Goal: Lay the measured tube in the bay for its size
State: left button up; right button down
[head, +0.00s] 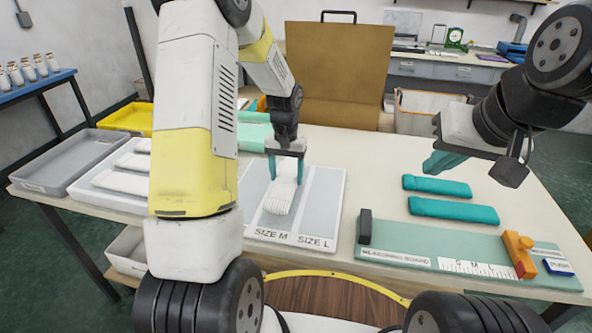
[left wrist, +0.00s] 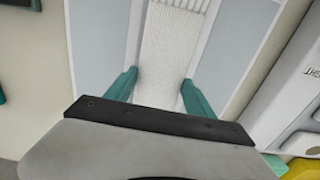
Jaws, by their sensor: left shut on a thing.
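My left gripper (head: 286,180) is shut on a white ribbed knitted tube (head: 279,198). The tube lies lengthwise over the middle bay, above the SIZE M label of the sorting board (head: 270,234). I cannot tell whether it rests fully on the bay floor. The SIZE L bay (head: 324,205) to its right is empty. My left arm hides the board's left part. In the left wrist view, the tube (left wrist: 168,50) runs between the teal fingers (left wrist: 158,92), between two white dividers. My right gripper (head: 440,160) hangs above the table at right, its opening unclear.
A green measuring board (head: 460,255) with a ruler and orange slider (head: 518,252) lies at front right. Two teal pieces (head: 437,185) (head: 453,210) lie behind it. A white tray (head: 110,185) with white tubes and a grey tray (head: 75,160) stand left. The table's middle right is clear.

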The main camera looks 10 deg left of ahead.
aim_at(287, 177)
pick_arm(q)
jog(key=shift+f, duration=1.75)
jog(key=shift+f, duration=0.1)
jog(key=o, duration=1.3)
notch_tip(287, 177, up, 12)
jog(key=shift+r, duration=0.1)
jog(key=s+r+t, duration=0.2)
jog(key=s+r, duration=0.3)
jog(key=s, duration=0.3)
jog(key=s+d+r+t+h, duration=0.1)
jog(key=s+r+t, duration=0.1)
jog(key=s+r, duration=0.4)
jog(key=s+d+r+t+h, duration=0.1)
jog(key=s+r, duration=0.4)
jog(key=s, duration=0.5)
jog(key=shift+s+d+r+t, duration=0.1)
jog(key=shift+r+t, duration=0.05)
jog(key=shift+t, duration=0.45)
